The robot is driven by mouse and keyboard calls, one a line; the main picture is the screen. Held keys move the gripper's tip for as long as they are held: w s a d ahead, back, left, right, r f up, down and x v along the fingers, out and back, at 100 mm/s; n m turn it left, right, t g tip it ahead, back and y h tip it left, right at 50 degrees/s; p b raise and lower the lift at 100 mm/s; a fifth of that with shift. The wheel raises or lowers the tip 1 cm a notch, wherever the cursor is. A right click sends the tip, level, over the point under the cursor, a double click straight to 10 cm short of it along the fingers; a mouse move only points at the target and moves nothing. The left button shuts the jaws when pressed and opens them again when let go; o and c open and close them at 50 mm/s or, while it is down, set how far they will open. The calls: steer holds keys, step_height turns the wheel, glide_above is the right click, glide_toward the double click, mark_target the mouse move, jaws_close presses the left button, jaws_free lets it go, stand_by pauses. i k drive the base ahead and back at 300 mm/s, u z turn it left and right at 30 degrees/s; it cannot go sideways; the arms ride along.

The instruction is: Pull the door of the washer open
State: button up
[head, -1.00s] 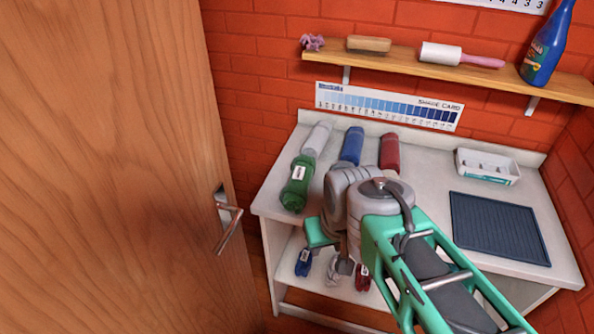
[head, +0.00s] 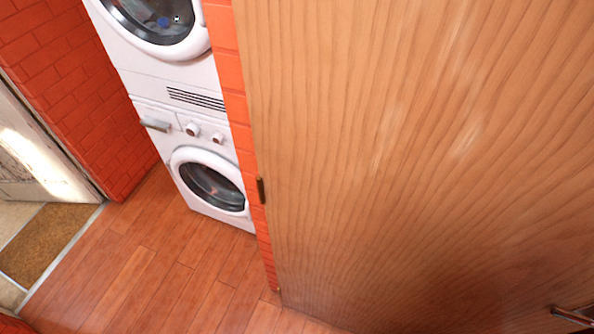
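The washer (head: 237,221) is the lower white machine of a stack at the upper left of the head view. Its round door (head: 212,187), with a white ring and dark glass, looks shut and faces into the room. A drawer front and two knobs sit above the door. A second white machine (head: 190,79) with a round dark-glass door stands on top of it, cut off by the frame's top. The washer's right edge is close to an orange brick wall end. My gripper is out of view.
A large wooden door (head: 400,150) fills the right side, its hinge by the wall end and its handle (head: 572,317) at lower right. The wood floor (head: 150,262) before the washer is clear. A doormat (head: 48,243) and a pale door (head: 40,160) are at left.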

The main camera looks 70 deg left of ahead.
mark_target(182, 157)
steer(key=u, duration=3.95)
steer(key=i, duration=0.95)
steer(key=u, duration=0.8)
steer(key=i, duration=0.85)
steer(key=z, duration=0.65)
steer(key=i, duration=0.75)
steer(key=z, duration=0.6)
